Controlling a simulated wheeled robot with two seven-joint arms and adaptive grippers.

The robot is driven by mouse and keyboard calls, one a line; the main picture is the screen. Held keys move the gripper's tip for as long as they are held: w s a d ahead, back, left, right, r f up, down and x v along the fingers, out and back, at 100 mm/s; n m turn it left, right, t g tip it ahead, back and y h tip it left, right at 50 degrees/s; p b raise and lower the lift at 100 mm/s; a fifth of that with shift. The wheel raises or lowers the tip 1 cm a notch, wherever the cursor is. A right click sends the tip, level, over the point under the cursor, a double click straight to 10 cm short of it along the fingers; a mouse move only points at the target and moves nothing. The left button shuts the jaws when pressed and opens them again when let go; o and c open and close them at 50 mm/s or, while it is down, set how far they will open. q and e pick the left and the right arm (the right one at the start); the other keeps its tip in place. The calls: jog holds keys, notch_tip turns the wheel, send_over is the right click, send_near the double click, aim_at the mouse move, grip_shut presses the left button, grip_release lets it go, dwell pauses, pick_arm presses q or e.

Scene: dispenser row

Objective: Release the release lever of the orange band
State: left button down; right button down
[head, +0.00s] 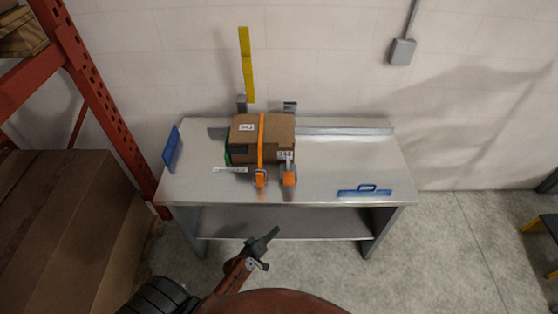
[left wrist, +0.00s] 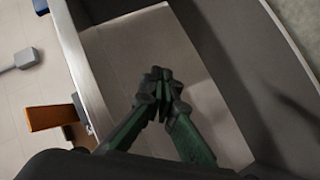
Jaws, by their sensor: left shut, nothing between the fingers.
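A brown cardboard box (head: 275,130) sits on the metal table (head: 320,185). An orange band (head: 261,135) runs over its top and down its front. An orange and grey buckle piece (head: 260,178) sits at the band's front end; I cannot make out the lever's exact position. A second orange and grey piece (head: 289,178) stands just right of it. My left gripper (head: 266,242) is shut and empty, in front of the table and apart from box and band. In the left wrist view the closed fingers (left wrist: 162,85) show. My right gripper is out of view.
A red rack post (head: 100,100) and large cardboard boxes (head: 65,220) stand left. The table's right part is mostly clear; a lower shelf (head: 280,222) looks empty.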

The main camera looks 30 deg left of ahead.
pick_arm(q)
jog(key=w+r+n+t+p, duration=0.1)
jog(key=w+r+t, duration=0.15)
jog(key=r, duration=0.75)
jog(key=w+r+n+t+p, duration=0.1)
jog(key=w+r+n+p, duration=0.15)
jog(key=r, duration=0.75)
jog(key=w+a+n+y, duration=0.1)
jog(key=a+n+y, duration=0.1)
jog(key=w+a+n+y, duration=0.1)
jog(key=a+n+y, duration=0.1)
jog(key=a+n, duration=0.1)
jog(key=a+n+y, duration=0.2)
jog(key=a, duration=0.1)
jog(key=shift+w+r+n, duration=0.15)
jog(key=shift+w+n, duration=0.1)
jog(key=shift+w, duration=0.15)
jog(key=shift+a+n+y, duration=0.3)
jog(key=shift+a+y, duration=0.1)
